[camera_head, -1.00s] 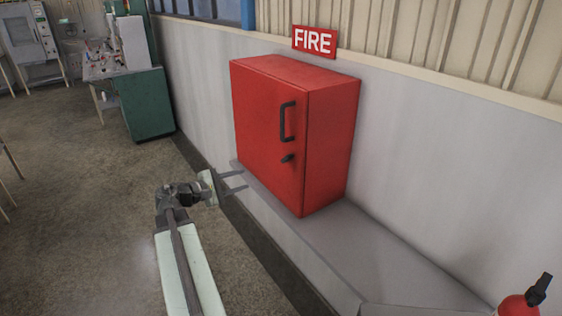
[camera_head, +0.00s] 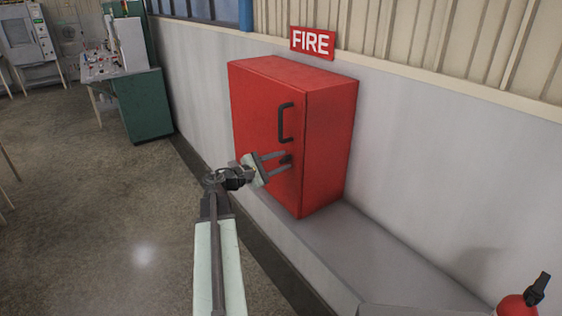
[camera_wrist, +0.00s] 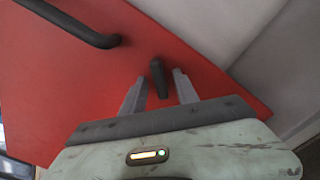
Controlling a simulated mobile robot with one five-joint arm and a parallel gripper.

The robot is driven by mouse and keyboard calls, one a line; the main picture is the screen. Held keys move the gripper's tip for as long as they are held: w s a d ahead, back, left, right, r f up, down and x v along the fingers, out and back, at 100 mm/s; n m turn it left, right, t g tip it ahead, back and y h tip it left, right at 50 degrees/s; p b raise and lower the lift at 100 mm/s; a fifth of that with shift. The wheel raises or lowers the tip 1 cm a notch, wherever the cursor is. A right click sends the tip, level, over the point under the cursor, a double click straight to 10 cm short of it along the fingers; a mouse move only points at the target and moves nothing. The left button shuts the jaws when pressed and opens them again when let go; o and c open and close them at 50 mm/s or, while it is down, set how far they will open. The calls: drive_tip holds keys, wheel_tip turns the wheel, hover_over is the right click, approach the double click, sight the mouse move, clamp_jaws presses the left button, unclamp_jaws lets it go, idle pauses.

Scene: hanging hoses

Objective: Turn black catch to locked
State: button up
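The black catch (camera_wrist: 158,78) is on the front of the red cabinet door (camera_head: 262,125), below the black handle (camera_head: 285,122). In the wrist view the catch lies between my two open fingers, nearer their tips, with a gap on each side. My gripper (camera_wrist: 160,82) is open and holds nothing. In the head view my gripper (camera_head: 283,160) reaches the door at the catch's height, and its fingers partly hide the catch. The handle also shows at the top left of the wrist view (camera_wrist: 70,22). The cabinet door is shut.
The cabinet stands on a grey ledge (camera_head: 345,240) against the wall. A FIRE sign (camera_head: 312,42) hangs above it. A red extinguisher (camera_head: 520,303) is at the bottom right. A green machine (camera_head: 145,105) stands at the back left. The floor left of the ledge is clear.

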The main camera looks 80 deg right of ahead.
clamp_jaws()
drive_tip(key=shift+d, duration=0.4)
drive_tip(key=shift+a, duration=0.3)
drive_tip(key=shift+w+a, duration=0.1)
drive_tip(key=m, duration=0.5)
drive_tip(key=shift+m, duration=2)
unclamp_jaws()
drive_tip(key=shift+a, duration=0.1)
